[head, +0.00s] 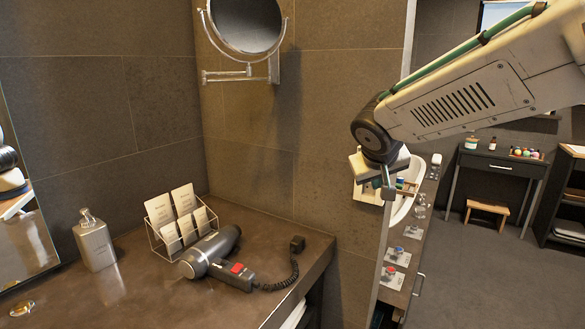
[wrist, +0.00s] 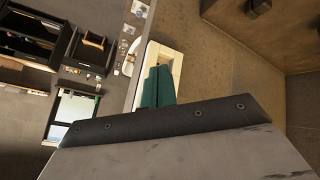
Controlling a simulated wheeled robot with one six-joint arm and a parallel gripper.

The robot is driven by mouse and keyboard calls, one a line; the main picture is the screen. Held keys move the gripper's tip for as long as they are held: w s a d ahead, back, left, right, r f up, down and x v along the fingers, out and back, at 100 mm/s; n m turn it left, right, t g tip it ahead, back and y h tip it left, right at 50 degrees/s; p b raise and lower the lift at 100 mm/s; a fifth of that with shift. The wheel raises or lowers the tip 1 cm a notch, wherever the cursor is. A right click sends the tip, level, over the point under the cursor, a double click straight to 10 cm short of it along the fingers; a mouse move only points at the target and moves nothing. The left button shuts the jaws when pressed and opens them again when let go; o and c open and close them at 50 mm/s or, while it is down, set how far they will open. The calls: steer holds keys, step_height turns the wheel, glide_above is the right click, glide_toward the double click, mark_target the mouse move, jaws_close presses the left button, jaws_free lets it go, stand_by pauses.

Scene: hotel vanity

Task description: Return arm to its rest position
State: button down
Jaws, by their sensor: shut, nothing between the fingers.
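My arm reaches in from the upper right in the head view, bent down at a dark round joint. My gripper (head: 388,190) hangs below that joint, in the air to the right of the vanity counter (head: 262,222). In the wrist view the two teal fingers of my gripper (wrist: 158,86) are together, with nothing held between them. A white basin (head: 408,190) shows behind the gripper in the head view, partly hidden by it.
A hair dryer (head: 210,252) with a coiled cord, a wire card rack (head: 180,222) and a pump bottle (head: 94,240) stand on the counter. A round mirror (head: 245,25) is mounted on the wall above. A dark desk (head: 497,165) and wooden stool (head: 488,210) are farther right.

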steer(key=s+d+f+g+y, duration=0.1)
steer(key=s+f+g, duration=0.2)
steer(key=s, duration=1.4)
steer(key=s+d+f+m+g+y, duration=0.1)
steer(key=s+d+f+g+y, duration=0.1)
steer(key=s, duration=1.5)
steer(key=shift+f+g, duration=0.5)
steer(key=shift+g, duration=0.1)
steer(key=shift+d, duration=0.1)
